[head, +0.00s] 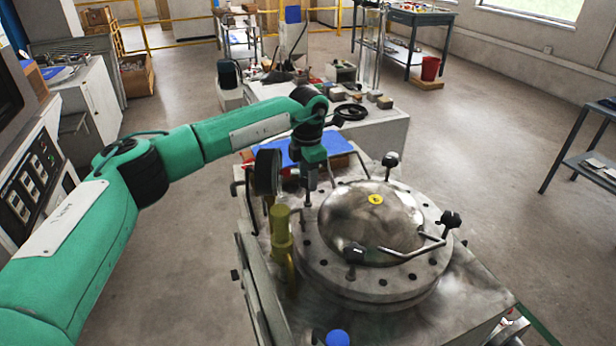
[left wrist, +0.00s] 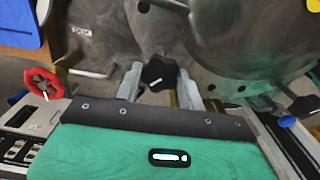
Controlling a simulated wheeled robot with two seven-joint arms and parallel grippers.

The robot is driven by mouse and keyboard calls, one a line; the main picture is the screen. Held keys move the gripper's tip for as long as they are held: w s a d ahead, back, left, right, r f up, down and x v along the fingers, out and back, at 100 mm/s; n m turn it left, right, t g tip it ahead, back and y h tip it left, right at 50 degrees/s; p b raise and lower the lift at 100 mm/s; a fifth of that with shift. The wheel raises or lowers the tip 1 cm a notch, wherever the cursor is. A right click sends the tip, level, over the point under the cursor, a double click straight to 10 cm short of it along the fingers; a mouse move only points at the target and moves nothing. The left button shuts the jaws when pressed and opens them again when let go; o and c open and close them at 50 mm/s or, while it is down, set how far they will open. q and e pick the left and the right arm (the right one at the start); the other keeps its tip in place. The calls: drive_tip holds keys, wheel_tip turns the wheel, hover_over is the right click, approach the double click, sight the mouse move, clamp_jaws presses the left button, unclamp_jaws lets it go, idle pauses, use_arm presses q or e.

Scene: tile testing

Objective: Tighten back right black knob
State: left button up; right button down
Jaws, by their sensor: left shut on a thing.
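The round metal lid (head: 370,225) with a flanged rim sits on the machine. Black knobs stand around it: one at the back right (head: 390,160), one at the right (head: 450,220) and one at the front (head: 353,255). My left gripper (head: 309,190) points down at the rim's back left in the head view. In the left wrist view, its two fingers (left wrist: 160,88) are on either side of a black knob (left wrist: 158,72), shut on it. That knob is mostly hidden in the head view. Another black knob (left wrist: 303,106) shows at the right of the wrist view. My right gripper is not in view.
A bent metal handle (head: 415,247) crosses the lid's front. A red handwheel (left wrist: 43,83) shows in the wrist view. A blue ball knob (head: 338,338) is at the front.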

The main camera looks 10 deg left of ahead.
use_arm(q)
drive_tip(key=shift+r+m, duration=0.1)
drive_tip(key=shift+m, duration=0.2)
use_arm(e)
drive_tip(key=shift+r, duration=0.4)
use_arm(q)
drive_tip(key=o, duration=1)
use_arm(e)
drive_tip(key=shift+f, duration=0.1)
